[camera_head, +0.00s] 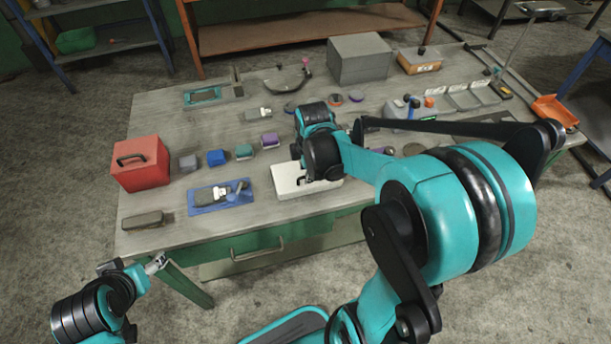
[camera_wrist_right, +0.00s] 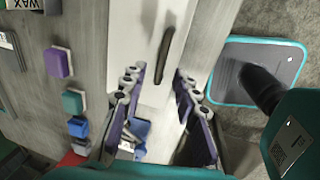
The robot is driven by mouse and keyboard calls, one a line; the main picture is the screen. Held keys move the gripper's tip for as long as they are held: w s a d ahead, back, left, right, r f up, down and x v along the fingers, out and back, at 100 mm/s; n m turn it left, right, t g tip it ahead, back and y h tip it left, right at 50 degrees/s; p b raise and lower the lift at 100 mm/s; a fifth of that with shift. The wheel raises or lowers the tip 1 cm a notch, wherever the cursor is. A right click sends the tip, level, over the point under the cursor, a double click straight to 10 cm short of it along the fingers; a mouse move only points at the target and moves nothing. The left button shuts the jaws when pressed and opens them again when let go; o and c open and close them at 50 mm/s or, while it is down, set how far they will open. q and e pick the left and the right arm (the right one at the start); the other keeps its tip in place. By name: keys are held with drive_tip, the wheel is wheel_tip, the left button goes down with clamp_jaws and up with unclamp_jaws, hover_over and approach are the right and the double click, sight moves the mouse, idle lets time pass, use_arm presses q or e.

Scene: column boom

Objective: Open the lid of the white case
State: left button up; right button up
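The white case (camera_head: 290,186) lies near the front edge of the workbench, and its lid looks shut. In the right wrist view the white case (camera_wrist_right: 135,35) shows a dark handle (camera_wrist_right: 165,54) on its side. My right gripper (camera_head: 303,178) is at the case and hides part of its top. In the right wrist view the right gripper (camera_wrist_right: 158,82) has its fingers spread apart, with nothing between them; the handle appears just beyond the fingertips. My left gripper (camera_head: 157,263) is off the bench at lower left, away from the case; its finger opening is too small to judge.
A blue mat (camera_head: 205,206) with tools lies left of the case. Small coloured boxes (camera_head: 217,158) and a red box (camera_head: 140,170) stand further left. A grey box (camera_head: 358,60) and an orange tray (camera_head: 555,110) are at the back and right. The front drawer handle (camera_head: 257,250) sticks out below.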

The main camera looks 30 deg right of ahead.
drive_tip(key=shift+w+d+f, duration=0.1)
drive_tip(key=shift+f, duration=0.55)
clamp_jaws()
drive_tip(key=shift+w+r, duration=0.1)
drive_tip(key=shift+r, duration=0.05)
